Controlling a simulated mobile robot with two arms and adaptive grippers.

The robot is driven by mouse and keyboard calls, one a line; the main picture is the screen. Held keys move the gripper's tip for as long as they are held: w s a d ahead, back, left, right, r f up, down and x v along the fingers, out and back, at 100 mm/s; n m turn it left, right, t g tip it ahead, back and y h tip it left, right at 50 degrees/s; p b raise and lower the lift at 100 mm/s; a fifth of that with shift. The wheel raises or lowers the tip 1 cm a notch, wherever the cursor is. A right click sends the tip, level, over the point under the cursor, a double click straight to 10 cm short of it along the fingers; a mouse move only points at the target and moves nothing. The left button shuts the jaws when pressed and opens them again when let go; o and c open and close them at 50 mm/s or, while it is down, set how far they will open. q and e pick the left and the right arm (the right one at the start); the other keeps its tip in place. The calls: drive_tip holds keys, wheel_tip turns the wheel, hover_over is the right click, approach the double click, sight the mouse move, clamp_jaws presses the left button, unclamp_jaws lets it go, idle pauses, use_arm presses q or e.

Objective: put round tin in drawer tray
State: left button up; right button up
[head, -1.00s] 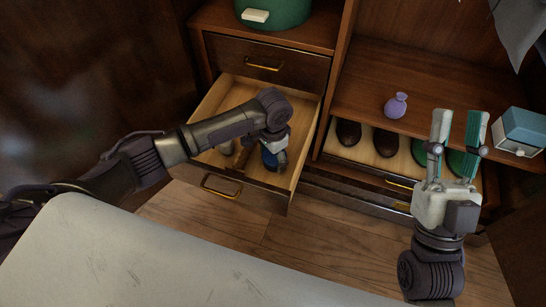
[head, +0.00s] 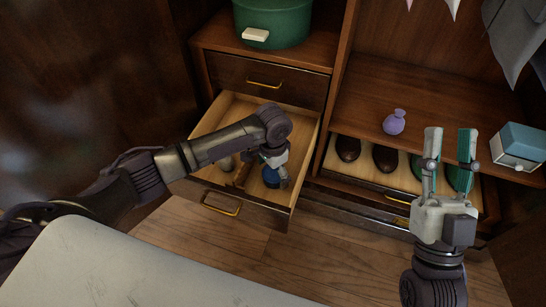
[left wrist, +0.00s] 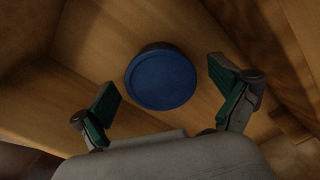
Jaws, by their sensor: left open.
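The round tin (head: 271,179) is blue and sits inside the open drawer (head: 228,107), in its front right part. In the left wrist view the tin's flat blue lid (left wrist: 162,80) faces the camera. My left gripper (head: 277,172) is over the drawer at the tin; in the left wrist view its open fingers (left wrist: 165,100) lie to either side and slightly short of it, with gaps visible. A brown wooden piece (head: 241,175) stands left of the tin; I cannot tell whether it belongs to a tray. My right gripper (head: 449,150) is open and empty, before the right shelf.
A green round box (head: 272,22) stands above. A purple pouch (head: 394,123) and a blue-white box (head: 518,146) are on the right shelf, with shoes (head: 385,158) below. The drawer's back is clear.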

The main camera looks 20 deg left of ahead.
sight(273, 173)
use_arm(q)
wheel_tip(273, 173, up, 7)
drive_tip(key=shift+f+p, duration=0.2)
drive_tip(key=shift+p, duration=1.05)
wheel_tip(273, 173, up, 4)
drive_tip(key=r+p, duration=0.1)
drive_tip(key=p, duration=0.1)
drive_tip(key=s+d+t+h, duration=0.5)
drive_tip(key=s+d+h, duration=0.1)
drive_tip(key=d, duration=0.6)
drive_tip(key=s+a+r+n+t+y, duration=0.3)
drive_tip(key=s+a+r+n+t, duration=0.1)
drive_tip(key=a+r+t, duration=0.4)
drive_tip(key=s+a+r, duration=0.1)
drive_tip(key=a+r, duration=0.1)
drive_tip(key=a, duration=0.2)
drive_tip(key=shift+a+r+n+t, duration=0.25)
drive_tip(key=shift+r+n+t, duration=0.05)
drive_tip(key=shift+r+t, duration=0.1)
use_arm(e)
wheel_tip(273, 173, down, 17)
drive_tip(key=w+d+g+h, duration=0.2)
drive_tip(key=g+h, duration=0.2)
drive_tip(key=g, duration=0.7)
drive_tip(key=shift+w+g, duration=0.25)
drive_tip(key=shift+g, duration=0.05)
drive_tip(key=shift+r, duration=0.1)
